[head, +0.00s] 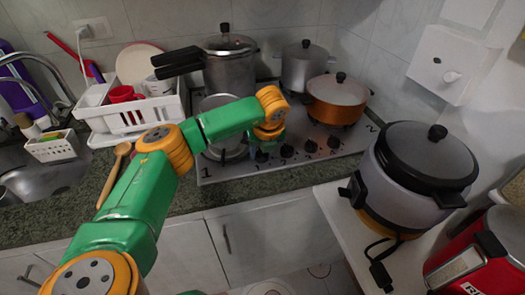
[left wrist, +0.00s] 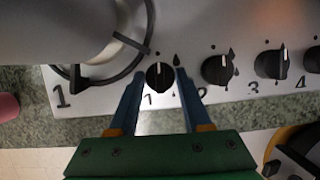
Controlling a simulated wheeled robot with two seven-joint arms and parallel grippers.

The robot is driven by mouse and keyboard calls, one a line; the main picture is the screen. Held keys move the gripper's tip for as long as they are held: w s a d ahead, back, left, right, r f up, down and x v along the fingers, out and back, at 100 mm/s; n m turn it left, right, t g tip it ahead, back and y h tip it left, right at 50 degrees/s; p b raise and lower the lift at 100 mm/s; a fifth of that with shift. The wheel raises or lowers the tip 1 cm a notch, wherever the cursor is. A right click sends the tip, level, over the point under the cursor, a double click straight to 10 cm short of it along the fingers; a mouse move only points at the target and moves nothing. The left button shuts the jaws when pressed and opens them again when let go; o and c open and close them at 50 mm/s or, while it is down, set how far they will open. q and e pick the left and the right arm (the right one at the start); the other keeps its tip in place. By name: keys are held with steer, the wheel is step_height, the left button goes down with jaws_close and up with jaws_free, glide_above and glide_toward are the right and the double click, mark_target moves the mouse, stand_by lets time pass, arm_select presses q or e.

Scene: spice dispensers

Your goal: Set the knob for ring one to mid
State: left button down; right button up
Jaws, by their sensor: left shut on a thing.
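The knob for ring one (left wrist: 160,77) is a round black knob with a thin white mark. In the left wrist view it sits on the steel hob front above the small printed 1, and its mark points roughly up, away from the hob's front edge. My left gripper (left wrist: 160,75) has its two blue fingers on either side of this knob and is shut on it. In the head view the left gripper is mostly hidden behind my orange wrist, with the knob (head: 262,156) just below. Ring one (left wrist: 95,35) is at the upper left. My right gripper is out of view.
More black knobs run to the right, beginning with knob two (left wrist: 218,70) and knob three (left wrist: 271,65). A pressure cooker (head: 231,72) and an orange pot (head: 337,102) stand on the hob. A rice cooker (head: 405,185) is on the white counter at right.

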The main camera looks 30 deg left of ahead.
arm_select(q)
steer(key=m+t+b, duration=0.1)
steer(key=m+b, duration=0.1)
steer(key=m, duration=0.1)
steer(key=shift+a+h, duration=0.15)
steer(key=shift+h, duration=0.25)
steer(key=shift+s+r+m+h+b, duration=0.1)
steer(key=shift+m+h+b, duration=0.5)
steer(key=shift+m, duration=1.3)
steer(key=shift+a+t, duration=0.1)
steer(key=shift+t, duration=0.2)
steer(key=shift+c, duration=1.8)
jaws_free()
steer(key=v, duration=0.7)
steer(key=shift+b, duration=0.45)
